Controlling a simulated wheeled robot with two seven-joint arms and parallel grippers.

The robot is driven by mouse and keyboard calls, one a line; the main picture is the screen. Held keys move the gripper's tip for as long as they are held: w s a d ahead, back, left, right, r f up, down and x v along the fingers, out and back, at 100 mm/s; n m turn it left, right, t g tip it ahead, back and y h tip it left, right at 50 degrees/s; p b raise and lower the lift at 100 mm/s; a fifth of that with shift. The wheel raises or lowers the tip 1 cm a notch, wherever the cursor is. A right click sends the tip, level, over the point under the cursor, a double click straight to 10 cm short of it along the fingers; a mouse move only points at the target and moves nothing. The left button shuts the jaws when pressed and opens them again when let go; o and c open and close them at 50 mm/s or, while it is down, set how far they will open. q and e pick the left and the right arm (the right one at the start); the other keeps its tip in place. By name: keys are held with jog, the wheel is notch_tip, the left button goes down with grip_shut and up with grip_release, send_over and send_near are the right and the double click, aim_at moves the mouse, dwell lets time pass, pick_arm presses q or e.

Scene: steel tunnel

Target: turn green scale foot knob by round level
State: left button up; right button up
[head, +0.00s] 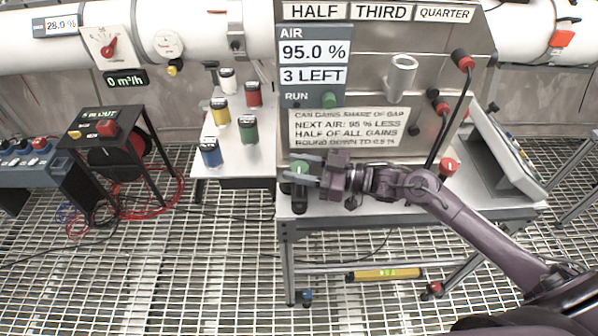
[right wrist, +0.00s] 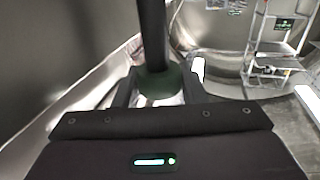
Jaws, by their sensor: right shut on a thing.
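My right gripper (head: 312,176) reaches in from the right, with its fingers pointing left over the left front of the steel bench. It is shut on a green knob (head: 301,168), which shows between the fingertips. In the right wrist view the dark green knob (right wrist: 158,84) sits between the two fingers (right wrist: 158,92), with a dark post rising above it. The gripper hides part of the knob and what is under it. I cannot make out a round level. My left gripper is not in view.
A sign panel (head: 345,128) with a grey tube (head: 401,75) stands behind the gripper. A red knob (head: 449,167) and black levers stand right. Coloured cans (head: 248,129) stand on a side table at left. A yellow bar level (head: 385,274) lies below the bench.

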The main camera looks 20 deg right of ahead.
jog(key=shift+n+g+b, duration=0.3)
jog(key=shift+g+b, duration=0.05)
jog(key=shift+g, duration=0.05)
jog(key=shift+y, duration=0.3)
jog(key=o, duration=0.7)
jog(key=b+v, duration=0.1)
jog(key=v, duration=0.6)
jog(key=shift+s+d, duration=0.15)
jog(key=shift+d, duration=0.2)
